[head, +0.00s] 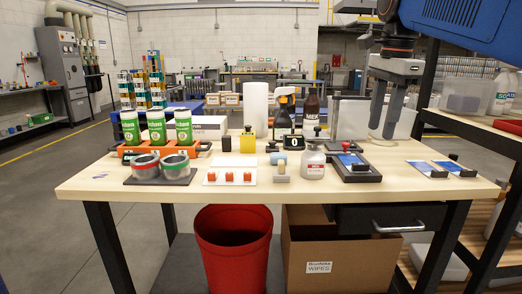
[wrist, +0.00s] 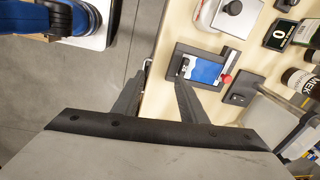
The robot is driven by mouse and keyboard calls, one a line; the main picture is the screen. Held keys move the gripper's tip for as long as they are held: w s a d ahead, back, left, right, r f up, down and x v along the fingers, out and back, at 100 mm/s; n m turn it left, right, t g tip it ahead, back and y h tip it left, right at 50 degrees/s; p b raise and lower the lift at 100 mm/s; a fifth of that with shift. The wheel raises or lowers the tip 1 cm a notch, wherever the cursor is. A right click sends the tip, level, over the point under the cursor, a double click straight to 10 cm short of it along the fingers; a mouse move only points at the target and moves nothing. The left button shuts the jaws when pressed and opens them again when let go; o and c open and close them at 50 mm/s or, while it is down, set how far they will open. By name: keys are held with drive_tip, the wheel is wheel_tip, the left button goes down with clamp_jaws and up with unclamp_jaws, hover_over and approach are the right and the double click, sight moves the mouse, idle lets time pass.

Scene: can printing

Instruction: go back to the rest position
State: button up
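My gripper (head: 382,131) hangs over the right part of the wooden table (head: 320,197), fingers pointing down and apart, with nothing between them. The wrist view shows its two fingertips (wrist: 163,72) with a gap at the table's edge. A dark tray with a blue plate (head: 354,161) lies left of the gripper in the head view; it also shows in the wrist view (wrist: 205,70). Several green cans (head: 156,127) stand upright in an orange holder (head: 185,148) at the table's left.
Two rolls (head: 146,166) on a dark base, a white plate with orange pieces (head: 230,176), a white jug (head: 313,163) and bottles occupy the table. A shelf rack (head: 466,130) is at right. The table's front strip is clear.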

drive_tip(key=s+f+n+t, duration=0.1)
drive_tip(key=s+f+n, duration=0.7)
drive_tip(key=f, duration=0.8)
drive_tip(key=s+f+n+t, duration=0.2)
drive_tip(key=s+f+n, duration=0.6)
drive_tip(key=s+f, duration=0.5)
wheel_tip(320, 180, down, 4)
drive_tip(key=shift+s+d+f+n+t, duration=0.1)
drive_tip(key=shift+s+d+n+t, duration=0.2)
drive_tip(key=shift+s, duration=0.1)
